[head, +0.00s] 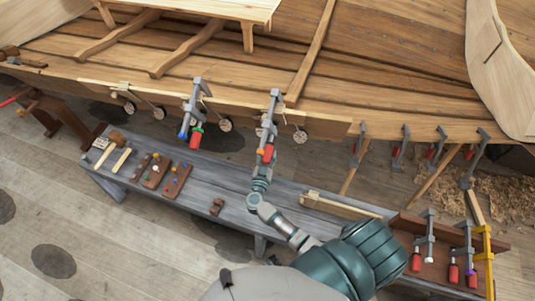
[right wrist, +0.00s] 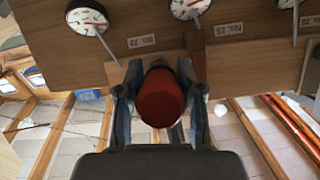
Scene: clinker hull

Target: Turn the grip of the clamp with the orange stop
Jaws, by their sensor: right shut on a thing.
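The clamp with the orange stop (head: 260,151) hangs on the hull's plank edge in the middle of the head view, its grey frame (head: 274,108) upright. Its red grip (head: 268,153) points down. My right gripper (head: 264,166) reaches up to this grip from below. In the right wrist view the round red end of the grip (right wrist: 160,98) sits between the two fingers of my right gripper (right wrist: 159,103), which is shut on it. The orange stop cannot be made out in the wrist view. My left gripper is not in view.
Another clamp (head: 194,108) with a blue stop hangs to the left. A grey bench (head: 230,192) holds peg blocks and mallets below. More clamps (head: 430,235) stand at right.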

